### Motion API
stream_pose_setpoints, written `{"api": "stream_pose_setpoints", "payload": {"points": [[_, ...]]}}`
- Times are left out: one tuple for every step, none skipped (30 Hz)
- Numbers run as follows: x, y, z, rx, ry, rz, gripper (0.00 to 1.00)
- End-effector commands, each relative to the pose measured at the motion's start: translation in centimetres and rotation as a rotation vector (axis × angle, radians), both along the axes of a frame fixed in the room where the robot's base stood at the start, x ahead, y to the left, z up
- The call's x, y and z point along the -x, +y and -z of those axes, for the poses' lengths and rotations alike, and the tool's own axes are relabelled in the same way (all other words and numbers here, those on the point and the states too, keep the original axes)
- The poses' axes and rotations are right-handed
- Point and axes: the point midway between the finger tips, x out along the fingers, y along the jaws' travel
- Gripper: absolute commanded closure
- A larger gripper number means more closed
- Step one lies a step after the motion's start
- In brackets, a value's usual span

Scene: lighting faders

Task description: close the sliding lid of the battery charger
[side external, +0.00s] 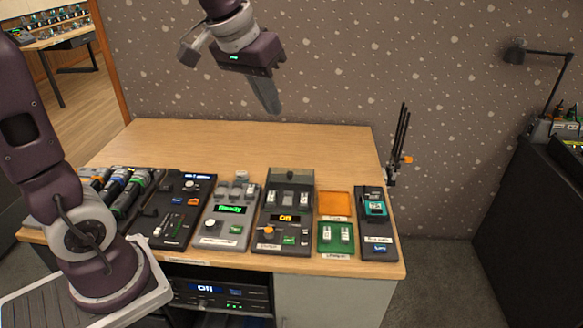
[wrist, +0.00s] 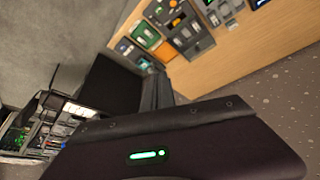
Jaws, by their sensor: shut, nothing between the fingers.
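The likely battery charger (side external: 287,222) is a dark box among the devices along the table's front. It has an orange "Off" display, an orange knob and pale battery-like pieces in its bay. A dark see-through lid (side external: 290,178) sits at its back end, and the bay in front of it looks uncovered. The charger also shows in the wrist view (wrist: 187,34), near the top. My gripper (side external: 271,108) is shut and empty, high above the table's back edge and well clear of the charger. In the wrist view its fingers (wrist: 157,88) point up the picture.
Left of the charger stand a grey device (side external: 230,212) reading "Ready" and a black fader panel (side external: 172,215). Right of it are an open green case (side external: 335,238) with an orange lid (side external: 334,205) and a dark tester-like device (side external: 376,225). The table's back half (side external: 250,140) is clear.

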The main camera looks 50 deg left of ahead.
Motion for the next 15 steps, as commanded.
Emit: {"api": "stream_pose_setpoints", "payload": {"points": [[-4.0,2.2,1.6,0.005,0.025,-0.046,1.00],[-6.4,3.5,2.6,0.006,0.031,-0.073,1.00],[-9.2,5.5,4.3,0.008,0.043,-0.109,1.00],[-11.3,7.0,5.8,0.007,0.049,-0.135,1.00],[-13.2,8.5,7.5,0.004,0.057,-0.159,1.00],[-15.4,10.6,10.0,0.001,0.066,-0.190,1.00],[-16.8,12.1,11.9,-0.002,0.073,-0.211,1.00],[-18.0,13.5,13.9,-0.006,0.080,-0.229,1.00],[-19.3,15.1,16.3,-0.011,0.088,-0.250,1.00],[-20.0,16.2,18.1,-0.015,0.093,-0.263,1.00],[-20.5,17.1,19.7,-0.017,0.098,-0.275,1.00],[-21.1,18.1,21.4,-0.021,0.103,-0.286,1.00],[-21.4,18.7,22.5,-0.024,0.105,-0.293,1.00],[-21.6,19.2,23.4,-0.025,0.108,-0.299,1.00],[-21.8,19.6,24.3,-0.027,0.110,-0.302,1.00]]}}
